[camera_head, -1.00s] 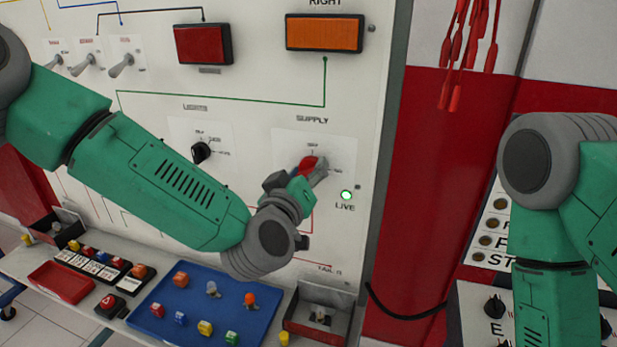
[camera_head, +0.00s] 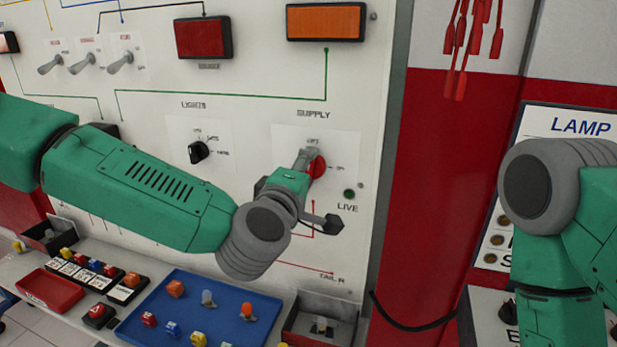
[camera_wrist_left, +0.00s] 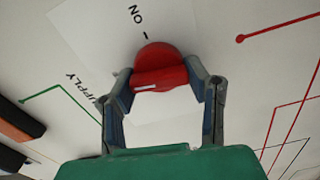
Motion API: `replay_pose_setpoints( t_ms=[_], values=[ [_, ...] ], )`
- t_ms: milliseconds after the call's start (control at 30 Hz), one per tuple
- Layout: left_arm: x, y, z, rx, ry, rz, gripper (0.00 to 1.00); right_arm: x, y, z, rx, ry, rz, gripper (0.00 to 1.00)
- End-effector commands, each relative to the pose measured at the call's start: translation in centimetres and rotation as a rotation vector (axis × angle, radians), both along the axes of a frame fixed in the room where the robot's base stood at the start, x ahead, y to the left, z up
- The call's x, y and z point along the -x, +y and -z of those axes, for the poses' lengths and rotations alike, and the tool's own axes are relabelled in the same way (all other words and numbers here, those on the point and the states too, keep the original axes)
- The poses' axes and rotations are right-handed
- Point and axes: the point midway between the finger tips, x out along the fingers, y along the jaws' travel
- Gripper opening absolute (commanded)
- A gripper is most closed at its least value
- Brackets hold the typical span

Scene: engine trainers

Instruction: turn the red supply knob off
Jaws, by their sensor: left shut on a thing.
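The red supply knob (camera_head: 317,168) is on the white panel under the SUPPLY label. My left gripper (camera_head: 308,163) is shut on it, with one finger covering part of it in the head view. In the left wrist view the knob (camera_wrist_left: 160,68) sits between the two fingers of my left gripper (camera_wrist_left: 163,82). The white line on its grip points away from ON, towards the SUPPLY label side. The LIVE lamp (camera_head: 349,194) beside the knob is dark. My right arm is at the right; its gripper is out of view.
A black lights knob (camera_head: 199,152) is left of the supply knob. Toggle switches (camera_head: 84,63) and red and orange lamp blocks are above. A blue tray (camera_head: 181,299) with small coloured parts and a red tray (camera_head: 50,289) lie on the bench below.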

Motion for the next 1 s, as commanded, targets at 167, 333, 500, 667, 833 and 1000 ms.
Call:
replay_pose_setpoints(
  t_ms=[167, 333, 500, 667, 833, 1000],
  values=[
    [0.24, -0.06, 0.96, 0.08, 0.044, 0.005, 0.14, 0.0, 0.0, 0.77, 0.0, 0.0, 0.0, 0.4],
    [0.24, -0.05, 0.98, 0.129, 0.06, 0.004, 0.14, 0.01, 0.0, 1.05, 0.0, 0.0, 0.0, 0.4],
    [0.24, -0.03, 1.02, 0.151, 0.07, 0.003, 0.14, 0.0, 0.0, 1.15, 0.0, 0.0, 0.0, 0.4],
    [0.24, -0.03, 1.05, 0.154, 0.072, 0.003, 0.14, 0.0, 0.0, 1.16, 0.0, 0.0, 0.0, 0.4],
    [0.24, -0.01, 1.1, 0.154, 0.073, 0.003, 0.14, 0.0, 0.0, 1.15, 0.0, 0.0, 0.0, 0.4],
    [0.21, 0.0, 0.99, 0.155, 0.071, 0.003, 0.65, 0.0, 0.0, 1.15, 0.0, 0.0, 0.0, 0.4]
  ],
)
